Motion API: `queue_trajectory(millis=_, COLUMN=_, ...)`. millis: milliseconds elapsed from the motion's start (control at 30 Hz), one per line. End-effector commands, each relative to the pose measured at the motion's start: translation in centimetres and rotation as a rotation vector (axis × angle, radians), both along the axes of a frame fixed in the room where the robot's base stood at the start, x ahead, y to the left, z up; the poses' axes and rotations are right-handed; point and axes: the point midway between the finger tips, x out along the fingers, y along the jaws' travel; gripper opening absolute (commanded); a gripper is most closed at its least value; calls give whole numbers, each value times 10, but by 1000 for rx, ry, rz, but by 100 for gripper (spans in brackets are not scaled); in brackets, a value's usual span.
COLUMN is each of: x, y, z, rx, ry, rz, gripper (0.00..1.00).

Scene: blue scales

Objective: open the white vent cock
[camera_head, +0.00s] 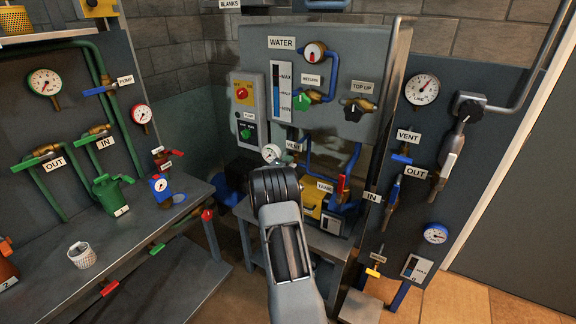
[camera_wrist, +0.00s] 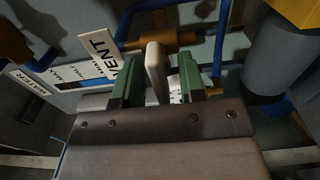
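The white vent cock (camera_wrist: 155,68) shows in the wrist view as an upright white lever in front of a brass fitting (camera_wrist: 178,40). My gripper (camera_wrist: 158,80) is open. Its two green fingers stand on either side of the white lever, with a visible gap on each side. A VENT label (camera_wrist: 102,52) is tilted at the left of the lever. In the head view my gripper (camera_head: 274,174) is in front of the tank stand, below a VENT label (camera_head: 293,146); its fingertips and the white lever are hidden there.
A small gauge (camera_head: 271,154) is just beyond my gripper. A yellow unit labelled TANK (camera_head: 312,202) and a red lever (camera_head: 341,184) are close on the right. Blue pipe (camera_wrist: 222,45) runs near the fingers. Another VENT label (camera_head: 408,136) with a blue lever is on the right panel.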

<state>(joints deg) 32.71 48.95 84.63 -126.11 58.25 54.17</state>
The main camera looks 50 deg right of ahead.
Motion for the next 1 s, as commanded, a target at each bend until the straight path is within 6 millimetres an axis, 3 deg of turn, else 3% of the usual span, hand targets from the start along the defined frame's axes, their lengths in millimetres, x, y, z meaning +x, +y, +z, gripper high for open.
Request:
queue_trajectory(millis=100, x=0, y=0, z=0, rx=0, ry=0, rz=0, gripper=36)
queue_trajectory(millis=500, x=0, y=0, z=0, rx=1, ry=0, rz=0, gripper=0)
queue_trajectory(millis=767, x=0, y=1, z=-2, rx=-6, ry=23, rz=0, gripper=0)
queue_trajectory(millis=1000, x=0, y=1, z=-6, rx=-38, ry=151, rz=1, gripper=0)
